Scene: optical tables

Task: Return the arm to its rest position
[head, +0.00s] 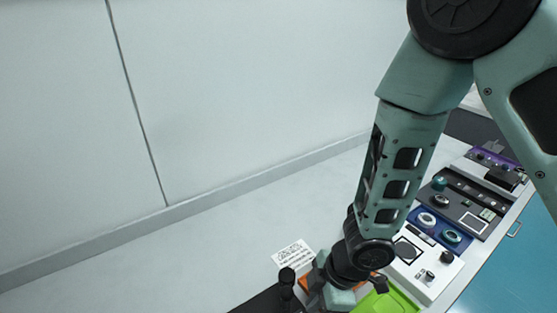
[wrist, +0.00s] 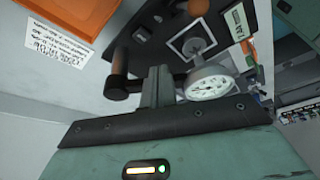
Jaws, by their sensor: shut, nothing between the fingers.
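My arm (head: 405,165) comes down from the upper right of the head view to the bottom edge. Its wrist is low over a table, in front of an orange piece and a bright green tray. My gripper (wrist: 156,86) shows in the wrist view as two grey fingers close together, shut with nothing between them. The fingertips are not clear in the head view. A round dial gauge (wrist: 209,84) appears just right of the fingers. A dark cylindrical post (wrist: 119,76) appears just left of them. I cannot tell whether the fingers touch either.
A green tray (head: 388,303) and a white module (head: 428,268) lie close to my wrist. Blue and dark modules with knobs continue to the right. A printed card (head: 293,254) and a black knob (head: 287,275) are left of my wrist. The pale surface toward the wall is clear.

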